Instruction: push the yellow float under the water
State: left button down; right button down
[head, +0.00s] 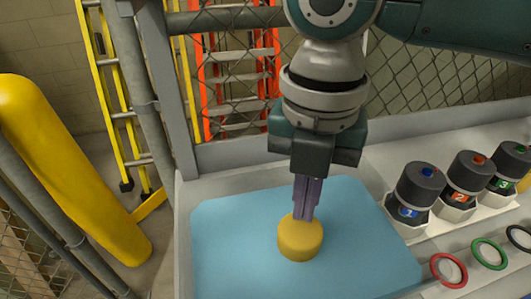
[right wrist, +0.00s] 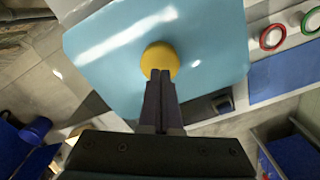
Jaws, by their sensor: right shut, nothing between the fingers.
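The yellow float (head: 300,241) is a short round disc in the blue water of the tank (head: 235,240). Its top and side show above the water in the head view. It also shows in the right wrist view (right wrist: 160,60). My right gripper (head: 304,216) points down with its fingers together, empty, and the tips are over the float's top. The tips (right wrist: 160,80) overlap the float's edge in the right wrist view. I cannot tell whether they touch it. My left gripper is in neither view.
To the right of the tank, black canisters (head: 420,185) stand in a white holder. Red (head: 449,270) and green (head: 489,253) rings lie in front of them. A chain-link fence and ladders (head: 120,100) stand behind. A yellow post (head: 70,170) is at left.

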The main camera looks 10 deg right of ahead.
aim_at(299, 241)
jog(key=shift+f, duration=0.2)
jog(key=shift+f+b, duration=3)
jog(key=shift+f, duration=1.2)
jog(key=shift+r, duration=0.15)
jog(key=shift+r+p, duration=5.95)
jog(key=shift+p, duration=0.25)
